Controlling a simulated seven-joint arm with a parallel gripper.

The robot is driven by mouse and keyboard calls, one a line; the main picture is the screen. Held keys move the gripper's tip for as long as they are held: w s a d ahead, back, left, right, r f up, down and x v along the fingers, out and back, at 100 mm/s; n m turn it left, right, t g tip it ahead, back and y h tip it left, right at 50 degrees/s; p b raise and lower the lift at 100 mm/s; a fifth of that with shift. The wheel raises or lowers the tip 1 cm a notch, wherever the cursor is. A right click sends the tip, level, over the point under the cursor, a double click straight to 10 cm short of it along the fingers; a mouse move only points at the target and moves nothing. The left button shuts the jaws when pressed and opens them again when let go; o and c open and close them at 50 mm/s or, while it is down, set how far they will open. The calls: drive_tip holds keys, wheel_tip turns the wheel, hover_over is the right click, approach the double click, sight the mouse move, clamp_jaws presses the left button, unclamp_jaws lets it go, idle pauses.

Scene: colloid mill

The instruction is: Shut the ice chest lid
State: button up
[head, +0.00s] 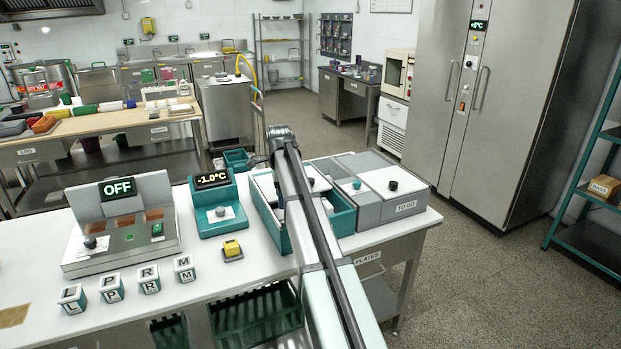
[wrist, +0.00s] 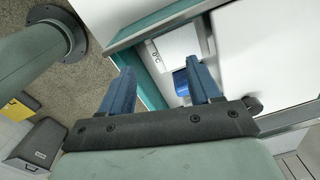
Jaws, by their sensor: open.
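The ice chest (head: 342,222) is the teal box on the white counter, partly hidden behind my arm. A white lid panel (head: 322,172) with a dark knob shows in it right of my arm. In the wrist view, a large white lid panel (wrist: 272,50) lies right of my fingers. Beside it, an open gap shows a white plate marked 0°C and a blue item (wrist: 181,82) inside. My gripper (wrist: 158,72) is open and empty, with its fingers over the chest's teal rim (wrist: 150,93) and this gap. My gripper is hidden in the head view.
A grey TO GO container (head: 405,207) stands against the chest's right side. Left of the chest are a teal -1.0°C display unit (head: 218,208), a yellow-topped block (head: 232,250), several lettered cubes (head: 149,280) and an OFF machine (head: 122,240).

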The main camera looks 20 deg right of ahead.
drive_tip(key=w+d+r+m+t+y, duration=0.1)
drive_tip(key=d+r+m, duration=0.15)
drive_tip(key=d, duration=0.75)
drive_tip(key=d+r+m, duration=0.1)
drive_tip(key=d+r, duration=0.3)
drive_tip(key=d, duration=0.6)
drive_tip(key=m+t+y, duration=0.2)
drive_tip(key=m, duration=0.1)
approach(311, 179)
drive_tip(key=x, duration=0.8)
drive_tip(key=shift+a+f, duration=0.2)
drive_tip(key=shift+f, duration=0.05)
clamp_jaws()
